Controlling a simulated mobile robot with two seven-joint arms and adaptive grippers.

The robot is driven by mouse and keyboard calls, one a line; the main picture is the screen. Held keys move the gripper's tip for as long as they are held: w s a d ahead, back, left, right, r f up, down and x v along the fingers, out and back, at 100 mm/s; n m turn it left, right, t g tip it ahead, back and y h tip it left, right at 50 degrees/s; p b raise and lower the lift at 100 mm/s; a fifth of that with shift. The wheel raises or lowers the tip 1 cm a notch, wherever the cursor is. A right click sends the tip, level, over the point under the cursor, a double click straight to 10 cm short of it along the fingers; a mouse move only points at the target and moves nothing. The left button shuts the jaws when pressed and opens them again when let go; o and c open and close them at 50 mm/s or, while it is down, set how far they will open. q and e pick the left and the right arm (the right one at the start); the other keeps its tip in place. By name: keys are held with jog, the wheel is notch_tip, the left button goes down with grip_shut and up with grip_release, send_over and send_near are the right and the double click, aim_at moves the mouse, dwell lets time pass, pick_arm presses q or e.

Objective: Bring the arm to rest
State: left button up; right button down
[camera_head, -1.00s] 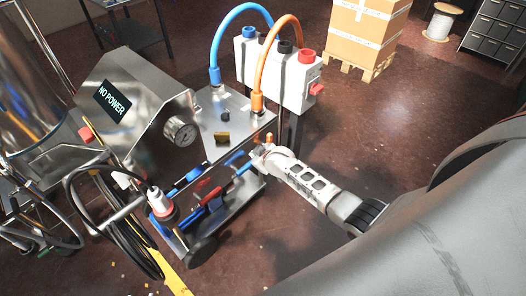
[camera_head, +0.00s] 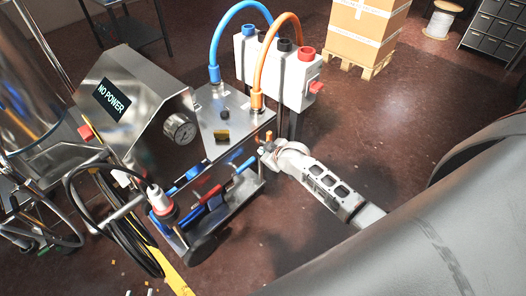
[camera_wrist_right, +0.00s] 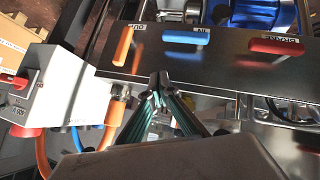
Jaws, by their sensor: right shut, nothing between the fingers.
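My right arm comes in from the right in the head view. Its gripper (camera_head: 268,149) is beside the right side of the steel machine, in front of the orange hose's lower end. In the right wrist view the right gripper's fingers (camera_wrist_right: 157,92) are closed together with nothing between them. They point toward a dark panel (camera_wrist_right: 220,65) with orange, blue and red handles, and no contact is clear. My left gripper does not show.
The machine (camera_head: 150,95) reads "NO POWER". A white box (camera_head: 275,70) with a blue hose (camera_head: 216,45) and an orange hose (camera_head: 258,70) stands behind it. A cardboard carton (camera_head: 365,25) sits on a pallet. Floor at centre right is open.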

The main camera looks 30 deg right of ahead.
jog(key=s+a+f, duration=0.1)
jog(key=s+a, duration=0.2)
jog(key=s, duration=0.7)
jog(key=s+a+f+m+y, duration=0.1)
jog(key=s+a, duration=0.2)
jog(key=s, duration=0.7)
jog(key=s+a+f, duration=0.1)
jog(key=s+a, duration=0.2)
jog(key=s, duration=0.7)
jog(key=shift+a+m+t+y, duration=0.15)
jog(key=shift+m+t+y, duration=0.15)
jog(key=shift+y, duration=0.1)
